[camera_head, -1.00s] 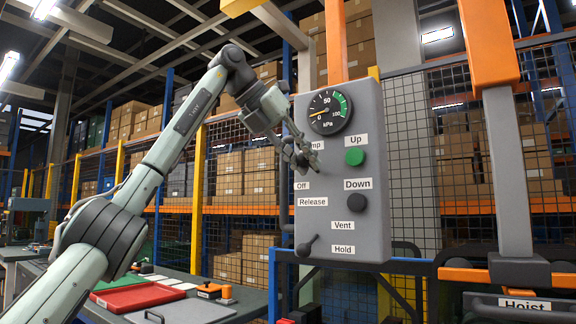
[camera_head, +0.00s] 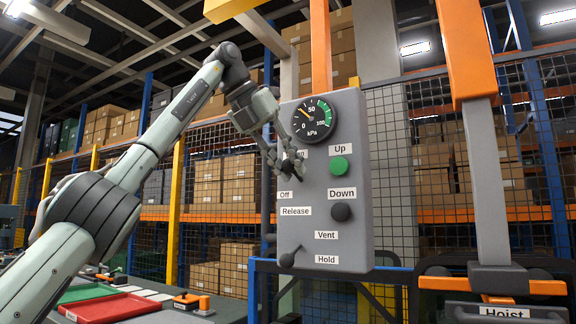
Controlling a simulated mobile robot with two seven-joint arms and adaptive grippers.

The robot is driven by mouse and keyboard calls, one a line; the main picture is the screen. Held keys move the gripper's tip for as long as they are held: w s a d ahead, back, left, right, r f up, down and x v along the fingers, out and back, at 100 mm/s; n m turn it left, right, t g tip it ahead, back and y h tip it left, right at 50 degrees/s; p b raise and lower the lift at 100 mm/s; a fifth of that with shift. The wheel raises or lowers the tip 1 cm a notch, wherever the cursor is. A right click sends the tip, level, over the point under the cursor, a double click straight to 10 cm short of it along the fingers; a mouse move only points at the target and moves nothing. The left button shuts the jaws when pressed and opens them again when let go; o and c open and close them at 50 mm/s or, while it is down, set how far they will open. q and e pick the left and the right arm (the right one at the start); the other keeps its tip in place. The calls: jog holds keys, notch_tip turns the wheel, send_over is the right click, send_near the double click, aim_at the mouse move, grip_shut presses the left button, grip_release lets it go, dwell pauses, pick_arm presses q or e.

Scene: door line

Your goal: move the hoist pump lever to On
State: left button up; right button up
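The grey hoist panel (camera_head: 350,240) stands right of centre, with a round kPa gauge (camera_head: 315,120) at its top. My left gripper (camera_head: 296,168) is at the panel's upper left, between a partly covered label under the gauge and the Off label (camera_head: 285,195). Its fingers cover the spot where the pump lever would be, so the lever and its position are hidden. I cannot tell whether the fingers touch it or how far they are open. The gauge's orange needle points up and left, between 0 and 50. My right gripper is out of view.
The panel also has a green Up button (camera_head: 338,166), a black Down button (camera_head: 341,212) and a Vent/Hold lever (camera_head: 290,257) by Hold. An orange and grey hoist arm (camera_head: 490,190) stands at right. A red tray (camera_head: 105,307) lies at lower left.

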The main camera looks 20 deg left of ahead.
pick_arm(q)
jog(key=o, duration=0.4)
jog(key=v, duration=0.7)
jog(key=shift+s+r, duration=0.15)
jog(key=shift+r, duration=0.1)
jog(key=shift+a+f, duration=0.1)
